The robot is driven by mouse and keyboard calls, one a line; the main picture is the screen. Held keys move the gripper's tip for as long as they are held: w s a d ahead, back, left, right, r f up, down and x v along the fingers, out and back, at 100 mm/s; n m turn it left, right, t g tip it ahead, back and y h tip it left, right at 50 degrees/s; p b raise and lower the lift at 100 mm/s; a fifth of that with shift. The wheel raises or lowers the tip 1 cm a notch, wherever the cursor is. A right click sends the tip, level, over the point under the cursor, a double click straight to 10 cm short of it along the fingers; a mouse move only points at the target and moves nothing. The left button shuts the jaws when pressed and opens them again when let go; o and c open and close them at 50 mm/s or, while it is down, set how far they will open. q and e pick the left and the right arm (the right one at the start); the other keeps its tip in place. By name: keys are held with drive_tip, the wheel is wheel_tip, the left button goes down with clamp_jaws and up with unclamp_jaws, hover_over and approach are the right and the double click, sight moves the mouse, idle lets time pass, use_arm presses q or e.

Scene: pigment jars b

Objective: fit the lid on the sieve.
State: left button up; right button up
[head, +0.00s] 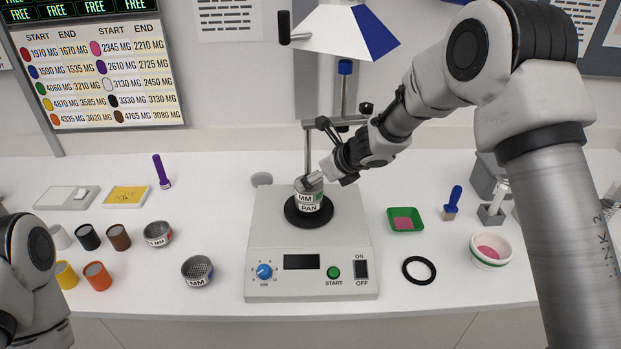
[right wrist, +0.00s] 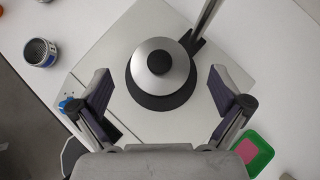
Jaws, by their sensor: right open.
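A short sieve stack labelled MM and PAN (head: 308,203) stands on the round black seat of the shaker (head: 262,217). In the right wrist view a silver round lid (right wrist: 147,72) with a raised knob (right wrist: 159,61) lies over the stack, roughly centred in the black seat. I cannot tell whether its rim is fully seated. My right gripper (head: 314,180) is just above the stack. In the right wrist view its open fingers (right wrist: 162,88) are wide apart, on either side of the lid and clear of it. My left arm shows at the left edge; its gripper is out of view.
Two loose mesh sieves (head: 158,235) (head: 197,272) stand left of the shaker, near several coloured jars (head: 97,276). A stand post (head: 307,150) rises behind the stack.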

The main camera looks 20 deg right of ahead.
drive_tip(key=v, duration=0.9)
drive_tip(key=shift+r, duration=0.1)
drive_tip(key=shift+s, duration=0.15)
